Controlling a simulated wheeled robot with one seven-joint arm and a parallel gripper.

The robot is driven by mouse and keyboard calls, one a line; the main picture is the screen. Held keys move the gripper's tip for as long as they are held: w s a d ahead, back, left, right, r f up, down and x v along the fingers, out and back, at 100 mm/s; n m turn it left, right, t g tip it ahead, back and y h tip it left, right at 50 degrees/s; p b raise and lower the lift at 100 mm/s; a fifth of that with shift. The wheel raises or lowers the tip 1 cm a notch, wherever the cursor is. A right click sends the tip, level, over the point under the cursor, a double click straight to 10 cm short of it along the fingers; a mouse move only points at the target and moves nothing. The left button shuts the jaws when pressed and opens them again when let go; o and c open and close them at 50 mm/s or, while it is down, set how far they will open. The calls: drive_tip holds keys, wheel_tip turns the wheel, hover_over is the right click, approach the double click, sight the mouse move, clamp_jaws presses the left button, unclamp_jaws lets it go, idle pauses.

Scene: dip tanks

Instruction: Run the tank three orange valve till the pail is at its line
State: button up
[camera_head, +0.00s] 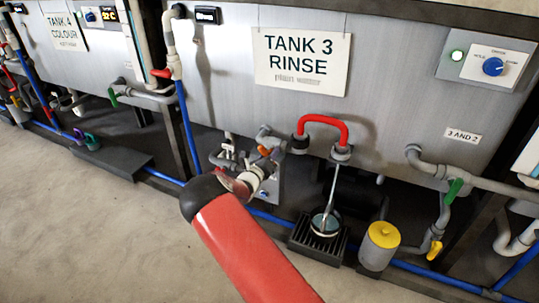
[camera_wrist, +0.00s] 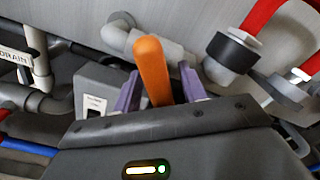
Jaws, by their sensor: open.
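The tank three sign (camera_head: 302,58) hangs on a grey tank. The orange valve handle (camera_head: 265,151) is low on its front, partly hidden by my arm. In the wrist view the orange handle (camera_wrist: 152,68) stands between the two purple fingers of my gripper (camera_wrist: 160,78). The gripper is open, one finger on each side; I cannot tell whether either touches. The pail (camera_head: 319,224) stands on a dark grate below the red hose outlet. A thin pale streak, apparently water, runs from the outlet into it. Its line cannot be made out.
A red hose (camera_head: 322,119) arches above the pail. A yellow-topped container (camera_head: 380,240) stands right of the grate (camera_head: 304,240). A green valve handle (camera_head: 454,190) and a yellow handle (camera_head: 434,250) are further right. A blue pipe runs low along the tanks; the front floor is clear.

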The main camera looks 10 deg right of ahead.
drive_tip(key=shift+w+d, duration=0.1)
drive_tip(key=shift+w, duration=0.05)
drive_tip(key=shift+c, duration=0.4)
clamp_jaws()
drive_tip(key=m+b, duration=0.3)
drive_tip(key=m, duration=0.1)
drive_tip(key=shift+f+b, duration=0.25)
drive_tip(key=shift+b, duration=0.05)
drive_tip(key=shift+r+m+b, duration=0.1)
drive_tip(key=shift+m+b, duration=1.2)
drive_tip(key=shift+m, duration=0.2)
drive_tip(key=shift+r, duration=0.1)
